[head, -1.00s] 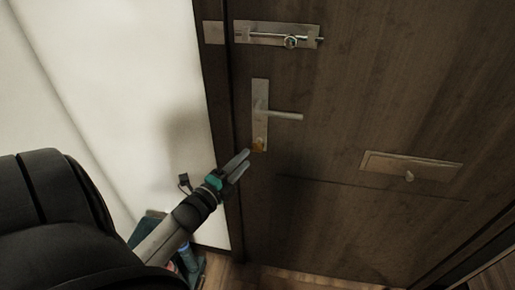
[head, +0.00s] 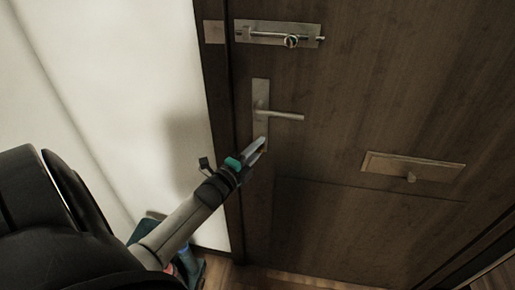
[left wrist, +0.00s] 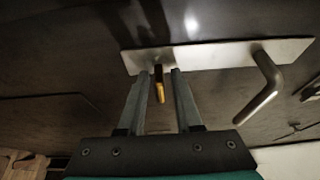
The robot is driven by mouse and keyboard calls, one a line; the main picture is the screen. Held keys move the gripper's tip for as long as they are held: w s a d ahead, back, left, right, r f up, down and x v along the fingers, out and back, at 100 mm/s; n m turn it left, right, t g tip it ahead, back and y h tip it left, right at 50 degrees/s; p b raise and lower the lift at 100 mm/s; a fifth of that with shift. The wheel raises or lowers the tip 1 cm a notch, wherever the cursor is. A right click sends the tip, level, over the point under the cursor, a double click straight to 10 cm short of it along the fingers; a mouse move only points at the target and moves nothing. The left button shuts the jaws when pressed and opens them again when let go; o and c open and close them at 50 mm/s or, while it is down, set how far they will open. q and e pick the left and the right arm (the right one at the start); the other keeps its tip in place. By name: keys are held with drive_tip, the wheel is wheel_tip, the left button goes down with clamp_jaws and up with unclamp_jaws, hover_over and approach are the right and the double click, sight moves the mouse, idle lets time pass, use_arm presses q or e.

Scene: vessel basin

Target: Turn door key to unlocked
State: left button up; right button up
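The brass-coloured door key (left wrist: 160,92) sits at the lower end of the metal lock plate (head: 261,97), below the lever handle (head: 287,115) on the dark wooden door (head: 350,90). In the left wrist view the key lies between the two fingers of my left gripper (left wrist: 163,78), with a gap on the right side. The left gripper (head: 259,147) is open at the plate's lower end and hides most of the key in the head view. My right gripper is in neither view.
A sliding bolt (head: 280,36) is mounted above the handle. A letter slot plate (head: 412,170) with a small knob is to the right. A white wall (head: 130,90) stands left of the door frame. A bluish object (head: 150,228) is on the floor below my left arm.

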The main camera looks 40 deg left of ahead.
use_arm(q)
clamp_jaws()
drive_tip(key=shift+n, duration=0.4)
drive_tip(key=n+t+b, duration=0.1)
drive_tip(key=n+b, duration=0.1)
drive_tip(key=shift+f+n+y, duration=0.15)
drive_tip(key=shift+n+y, duration=0.15)
drive_tip(key=shift+n, duration=0.1)
drive_tip(key=n+b, duration=0.1)
drive_tip(key=n, duration=0.1)
drive_tip(key=n+t+y, duration=0.1)
drive_tip(key=n, duration=0.2)
drive_tip(key=shift+y+b, duration=0.3)
drive_tip(key=shift+b, duration=0.1)
drive_tip(key=n+y, duration=0.1)
drive_tip(key=n, duration=0.2)
drive_tip(key=n+t+y+b, duration=0.1)
drive_tip(key=n, duration=0.2)
drive_tip(key=shift+y, duration=0.4)
drive_tip(key=n+y, duration=0.2)
drive_tip(key=n, duration=0.1)
drive_tip(key=n+g+y, duration=0.1)
drive_tip(key=n, duration=0.3)
drive_tip(key=shift+n+y+b, duration=0.3)
drive_tip(key=shift+y, duration=0.1)
drive_tip(key=shift+n, duration=0.3)
